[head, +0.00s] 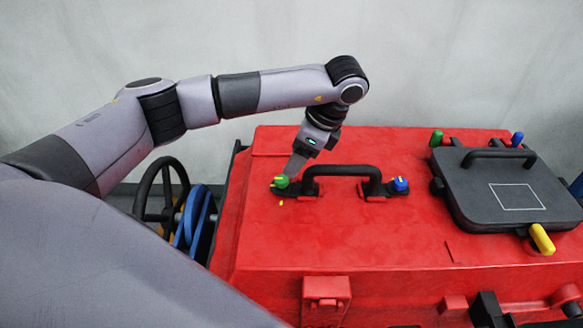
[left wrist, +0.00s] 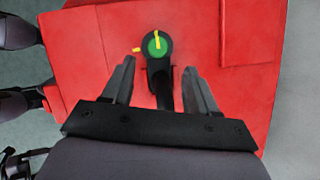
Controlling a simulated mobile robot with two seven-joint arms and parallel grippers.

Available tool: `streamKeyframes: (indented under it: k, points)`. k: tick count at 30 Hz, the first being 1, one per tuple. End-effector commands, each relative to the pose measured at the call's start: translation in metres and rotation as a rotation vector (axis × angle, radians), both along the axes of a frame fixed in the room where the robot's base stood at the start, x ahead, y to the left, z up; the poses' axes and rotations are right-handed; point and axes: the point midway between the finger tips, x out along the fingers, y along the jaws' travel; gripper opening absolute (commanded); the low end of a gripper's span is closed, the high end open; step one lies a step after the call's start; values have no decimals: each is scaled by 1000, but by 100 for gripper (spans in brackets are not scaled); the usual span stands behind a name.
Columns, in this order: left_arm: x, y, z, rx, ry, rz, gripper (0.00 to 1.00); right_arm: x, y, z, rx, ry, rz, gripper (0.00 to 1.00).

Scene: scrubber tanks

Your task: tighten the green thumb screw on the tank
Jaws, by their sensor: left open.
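The green thumb screw (head: 281,182) sits at the left end of the black handle (head: 342,170) on top of the red tank (head: 330,228). In the left wrist view the green thumb screw (left wrist: 156,45) has a yellow bar on its top, and a second yellow mark lies on the red surface beside it. My left gripper (head: 290,172) is over the screw. In the left wrist view my left gripper (left wrist: 158,70) is open, its fingers apart, with the screw ahead of and between the fingertips. I cannot tell if a finger touches it. My right gripper is not in view.
A blue thumb screw (head: 400,184) is at the handle's right end. A dark hatch lid (head: 490,195) with green, blue and yellow knobs stands at the right. A black handwheel (head: 143,200) and blue discs (head: 195,225) are left of the tank. The red top's front is clear.

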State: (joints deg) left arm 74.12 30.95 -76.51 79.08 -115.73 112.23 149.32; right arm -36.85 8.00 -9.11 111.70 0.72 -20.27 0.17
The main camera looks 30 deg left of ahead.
Motion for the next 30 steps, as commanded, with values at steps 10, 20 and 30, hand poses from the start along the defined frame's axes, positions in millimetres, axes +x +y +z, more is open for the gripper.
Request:
streamKeyframes:
  k: [10,20,30]
  points:
    - [-6,19,-47,-2,3,-1,58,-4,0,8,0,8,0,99]
    - [-7,22,-58,-4,2,-4,58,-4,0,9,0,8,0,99]
    - [-7,22,-58,-5,2,-4,2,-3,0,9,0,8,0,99]
